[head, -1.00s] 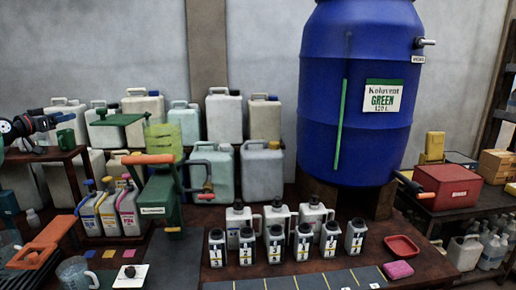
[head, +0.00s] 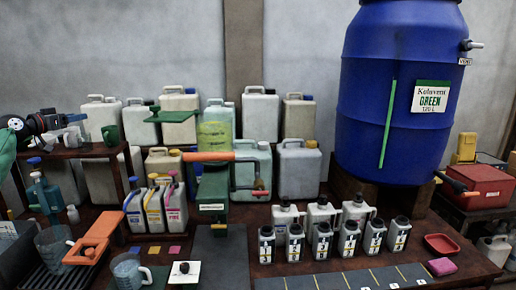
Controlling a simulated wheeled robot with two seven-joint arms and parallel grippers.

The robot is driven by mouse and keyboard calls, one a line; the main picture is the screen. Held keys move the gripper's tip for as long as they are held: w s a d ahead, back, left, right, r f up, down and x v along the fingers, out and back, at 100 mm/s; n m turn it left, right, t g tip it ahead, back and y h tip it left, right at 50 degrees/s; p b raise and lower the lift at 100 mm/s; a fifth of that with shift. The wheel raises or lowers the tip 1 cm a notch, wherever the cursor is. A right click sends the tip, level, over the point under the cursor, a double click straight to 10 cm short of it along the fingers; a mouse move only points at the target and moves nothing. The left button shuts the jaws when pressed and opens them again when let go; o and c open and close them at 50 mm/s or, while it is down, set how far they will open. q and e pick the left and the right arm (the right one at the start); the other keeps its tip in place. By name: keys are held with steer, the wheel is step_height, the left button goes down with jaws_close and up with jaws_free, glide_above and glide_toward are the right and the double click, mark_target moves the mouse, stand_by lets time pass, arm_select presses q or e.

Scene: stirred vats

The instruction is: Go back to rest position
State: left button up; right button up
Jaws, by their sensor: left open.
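My left gripper (head: 76,128) is at the far left of the head view, with its dark arm coming in from the left edge. It is open and I see nothing between its fingers. It is over the small wooden shelf (head: 75,152), close to a green mug (head: 111,135); I cannot tell whether they touch. My right gripper is not in view.
A blue drum (head: 390,100) stands at the right. Several white canisters (head: 260,118) line the back. A green device with an orange handle (head: 207,157) stands mid-left. Small labelled bottles (head: 321,243), a jug (head: 128,270) and an orange piece (head: 92,237) are in front.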

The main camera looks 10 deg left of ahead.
arm_select(q)
steer(key=s+d+f+m+g+y, duration=0.1)
steer(key=s+d+f+g+y, duration=0.2)
steer(key=d+f, duration=0.9)
steer(key=s+d+f+g+y, duration=0.15)
steer(key=s+d+f, duration=0.35)
steer(key=d+f, duration=0.65)
steer(key=s+d+f+m+g+y, duration=0.15)
steer(key=s+d+f+g, duration=0.3)
steer(key=d+f, duration=0.75)
steer(key=s+d+f+g+h, duration=0.1)
steer(key=s+d+f, duration=0.7)
steer(key=s+d, duration=0.3)
steer(key=s+d+f+g+h, duration=0.1)
steer(key=s+d+f, duration=0.6)
steer(key=s+d, duration=0.4)
steer(key=s+d+f+n+g+h, duration=0.1)
steer(key=s+d+f+g, duration=0.1)
steer(key=s+f, duration=0.3)
steer(key=s+d+f+n+g, duration=0.1)
steer(key=s+d+f, duration=0.3)
steer(key=s, duration=0.9)
steer(key=shift+s+d+f+g+h, duration=0.25)
steer(key=shift+d+f+g+h, duration=0.15)
steer(key=shift+f, duration=0.5)
